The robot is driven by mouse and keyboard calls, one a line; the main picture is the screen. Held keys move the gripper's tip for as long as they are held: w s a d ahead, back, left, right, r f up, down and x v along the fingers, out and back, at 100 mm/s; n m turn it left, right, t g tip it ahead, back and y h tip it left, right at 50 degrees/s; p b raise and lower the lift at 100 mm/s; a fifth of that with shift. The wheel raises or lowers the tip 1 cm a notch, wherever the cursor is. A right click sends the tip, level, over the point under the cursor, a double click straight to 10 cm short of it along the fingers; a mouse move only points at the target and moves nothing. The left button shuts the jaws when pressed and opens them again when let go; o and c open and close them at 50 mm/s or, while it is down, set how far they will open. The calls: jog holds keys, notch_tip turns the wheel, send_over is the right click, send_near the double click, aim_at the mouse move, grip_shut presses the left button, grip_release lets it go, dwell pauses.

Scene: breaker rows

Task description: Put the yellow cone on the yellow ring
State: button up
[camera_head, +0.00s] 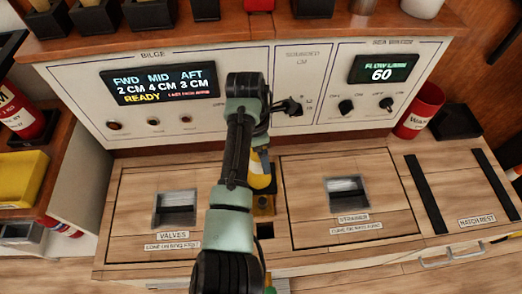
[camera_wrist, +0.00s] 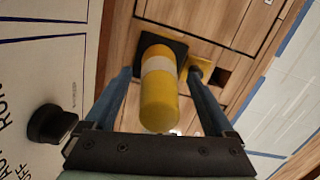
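The yellow cone (camera_wrist: 160,100) has a white band and a dark square base. In the wrist view it stands between the two fingers of my gripper (camera_wrist: 161,73), with a gap showing on each side. My gripper is open around the cone and not closed on it. A yellow patch (camera_wrist: 203,63) beside the base, partly behind the right fingertip, may be the yellow ring; its shape is unclear.
The bilge panel (camera_head: 285,60) with knobs and displays rises behind. Wooden hatches marked valves (camera_head: 135,210) and strainer (camera_head: 310,205) lie on either side. A small dark square opening (camera_head: 265,231) is in front. A red can (camera_head: 420,110) stands at right, and a yellow box (camera_head: 20,180) at left.

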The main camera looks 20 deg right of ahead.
jog(key=r+p, duration=0.1)
jog(key=r, duration=0.3)
jog(key=a+r+p, duration=0.1)
jog(key=r+p, duration=0.1)
jog(key=r, duration=0.2)
jog(key=r+p, duration=0.2)
jog(key=r, duration=0.2)
jog(key=shift+a+r, duration=0.1)
jog(key=shift+a, duration=0.15)
